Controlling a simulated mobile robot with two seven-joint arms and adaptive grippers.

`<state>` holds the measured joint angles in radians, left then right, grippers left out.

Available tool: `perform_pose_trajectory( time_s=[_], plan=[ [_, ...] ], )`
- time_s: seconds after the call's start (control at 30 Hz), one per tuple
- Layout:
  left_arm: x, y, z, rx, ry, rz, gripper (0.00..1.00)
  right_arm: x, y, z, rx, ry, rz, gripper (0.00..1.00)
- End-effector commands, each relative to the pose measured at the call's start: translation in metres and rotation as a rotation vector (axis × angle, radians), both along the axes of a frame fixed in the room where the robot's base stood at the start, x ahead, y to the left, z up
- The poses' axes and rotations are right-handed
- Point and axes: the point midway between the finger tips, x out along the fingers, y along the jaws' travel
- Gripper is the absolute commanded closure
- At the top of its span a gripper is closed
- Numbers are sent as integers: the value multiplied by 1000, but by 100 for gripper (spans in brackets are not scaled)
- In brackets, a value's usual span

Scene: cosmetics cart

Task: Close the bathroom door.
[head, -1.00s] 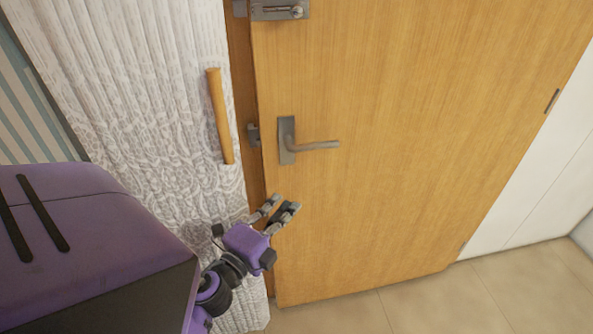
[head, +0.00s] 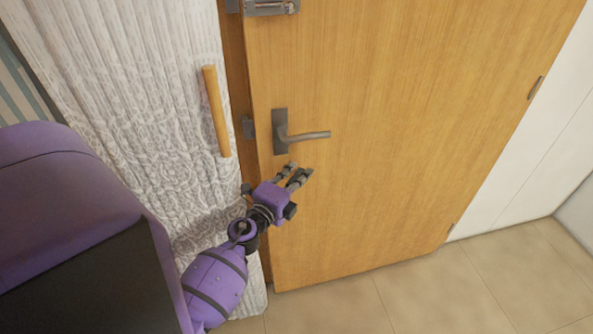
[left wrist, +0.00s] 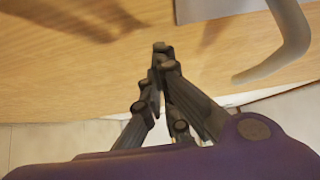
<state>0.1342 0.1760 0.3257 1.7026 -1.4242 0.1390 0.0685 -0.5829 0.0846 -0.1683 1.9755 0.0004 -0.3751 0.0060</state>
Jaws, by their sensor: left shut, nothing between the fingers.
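The wooden bathroom door (head: 400,110) fills the middle of the head view. Its left edge stands slightly proud of the frame, so it looks a little ajar. A grey lever handle (head: 300,136) sits near that edge; it also shows at the upper right of the left wrist view (left wrist: 285,45). My left gripper (head: 300,174) is just below the handle, close to the door face. In the left wrist view its fingers (left wrist: 162,55) are together, empty, against the wood behind. I cannot tell whether the fingertips touch the door. My right gripper is not in view.
A metal latch (head: 271,6) sits higher on the door. Tiled floor (head: 420,290) is clear at the lower right, beside a white wall (head: 530,170).

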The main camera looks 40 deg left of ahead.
Motion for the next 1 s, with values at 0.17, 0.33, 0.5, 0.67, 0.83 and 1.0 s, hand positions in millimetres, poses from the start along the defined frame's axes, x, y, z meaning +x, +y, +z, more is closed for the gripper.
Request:
perform_pose_trajectory(
  time_s=[0.17,0.33,0.5,0.67,0.83,1.0],
  plan=[
    [5,7,0,1,0,1,100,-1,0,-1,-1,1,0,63],
    [6,8,0,1,-1,1,100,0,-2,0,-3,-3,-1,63],
    [7,9,0,2,0,-2,100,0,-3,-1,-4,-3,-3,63],
    [21,30,-5,6,5,-30,100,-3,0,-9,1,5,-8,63],
    [38,53,-1,5,0,-54,100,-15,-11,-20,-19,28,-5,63],
    [42,60,2,2,-3,-56,100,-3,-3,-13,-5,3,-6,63]
  ],
)
